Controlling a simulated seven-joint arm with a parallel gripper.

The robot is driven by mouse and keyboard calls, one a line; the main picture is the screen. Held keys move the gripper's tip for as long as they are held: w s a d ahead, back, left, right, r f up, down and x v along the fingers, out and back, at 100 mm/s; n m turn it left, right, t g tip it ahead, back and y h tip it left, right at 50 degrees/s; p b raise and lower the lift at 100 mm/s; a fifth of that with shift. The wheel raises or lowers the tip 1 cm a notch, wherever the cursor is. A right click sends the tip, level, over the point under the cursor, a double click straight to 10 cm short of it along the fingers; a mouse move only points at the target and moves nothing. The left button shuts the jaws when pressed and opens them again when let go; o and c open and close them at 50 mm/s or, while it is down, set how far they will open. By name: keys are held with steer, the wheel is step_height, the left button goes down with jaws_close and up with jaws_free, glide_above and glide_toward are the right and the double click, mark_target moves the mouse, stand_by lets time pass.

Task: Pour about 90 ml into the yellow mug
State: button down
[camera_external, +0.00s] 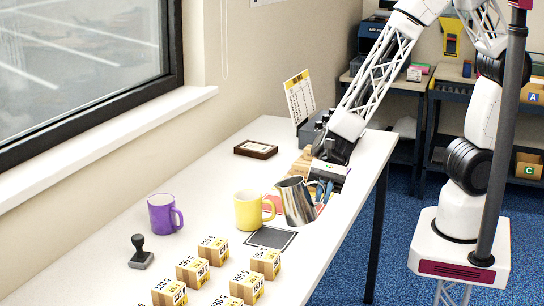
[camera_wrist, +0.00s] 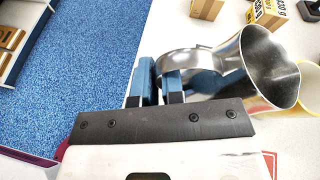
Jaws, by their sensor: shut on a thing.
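The yellow mug (camera_external: 246,212) stands upright on the white table, and its pale rim shows at the right edge of the wrist view (camera_wrist: 310,92). A shiny metal pitcher (camera_external: 297,203) is right beside it, tilted with its mouth toward the mug. My gripper (camera_external: 323,190) is shut on the pitcher's handle; its blue fingers (camera_wrist: 160,88) close on the handle band in the wrist view. The pitcher's mouth (camera_wrist: 268,65) faces the mug side there. I cannot make out any liquid in the pitcher, in the mug or between them.
A purple mug (camera_external: 162,214) stands to the left. Several small numbered cartons (camera_external: 193,270) and a dark stamp (camera_external: 140,253) are at the front. A dark-bordered pad (camera_external: 268,238) lies before the yellow mug. A brown tray (camera_external: 256,149) and an upright chart (camera_external: 300,98) are behind.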

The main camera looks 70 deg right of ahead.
steer(key=shift+s+d+f+n+t, duration=0.15)
steer(key=shift+s+f+n, duration=0.15)
steer(key=shift+f, duration=0.25)
steer(key=shift+s+a+f+n+t, duration=0.15)
steer(key=shift+s+f+n, duration=0.1)
steer(key=shift+f, duration=0.3)
steer(key=shift+s+d+f+n+t+y, duration=0.15)
steer(key=shift+s+n+t+y, duration=0.2)
steer(key=shift+n, duration=0.2)
